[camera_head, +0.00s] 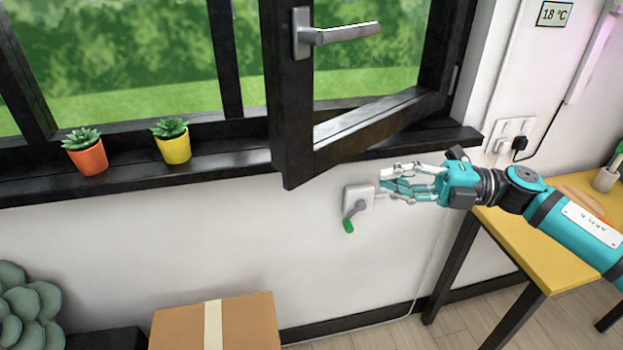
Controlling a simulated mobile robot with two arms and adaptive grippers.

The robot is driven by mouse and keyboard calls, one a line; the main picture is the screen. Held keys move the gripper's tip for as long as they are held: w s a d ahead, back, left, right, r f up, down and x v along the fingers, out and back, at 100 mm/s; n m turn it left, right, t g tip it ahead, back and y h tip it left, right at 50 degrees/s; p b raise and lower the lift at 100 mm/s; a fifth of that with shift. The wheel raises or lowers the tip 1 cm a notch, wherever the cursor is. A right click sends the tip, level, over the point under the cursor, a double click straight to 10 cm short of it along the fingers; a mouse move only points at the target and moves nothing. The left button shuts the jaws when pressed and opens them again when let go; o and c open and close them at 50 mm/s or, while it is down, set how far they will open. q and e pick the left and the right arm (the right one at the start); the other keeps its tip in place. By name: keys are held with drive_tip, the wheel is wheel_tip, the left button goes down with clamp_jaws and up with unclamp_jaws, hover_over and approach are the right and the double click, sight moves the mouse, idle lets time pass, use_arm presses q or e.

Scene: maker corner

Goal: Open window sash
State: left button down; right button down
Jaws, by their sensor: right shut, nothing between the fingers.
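The black window sash (289,110) stands swung open into the room, hinged on its right side, with its lower free corner jutting past the sill. Its grey handle (340,33) sits near the top of the sash's left stile and points right. My right gripper (384,182) is shut and empty, below the sash and the sill, in front of the white wall. It is beside a white wall box (358,198) with a small crank that ends in a green knob (348,225). I cannot tell whether the fingertips touch the box. My left gripper is not in view.
An orange pot (87,158) and a yellow pot (174,149) with succulents stand on the black sill (230,164), left of the sash. A cardboard box (255,322) is below. A yellow table (530,247) stands under my right arm. A socket with a plug (516,140) is on the wall.

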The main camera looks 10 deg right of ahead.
sight(314, 169)
drive_tip(key=shift+n+g, duration=0.5)
drive_tip(key=shift+w+p+x, duration=0.2)
drive_tip(key=shift+p+x, duration=0.85)
drive_tip(key=shift+x, duration=1.15)
drive_tip(key=shift+w+p+x, duration=0.25)
drive_tip(key=shift+p+x, duration=0.8)
drive_tip(key=shift+x, duration=1.1)
drive_tip(key=shift+w+p+x, duration=0.2)
drive_tip(key=shift+p+x, duration=0.85)
drive_tip(key=shift+x, duration=1.15)
drive_tip(key=shift+d+r, duration=0.15)
drive_tip(key=shift+r, duration=0.1)
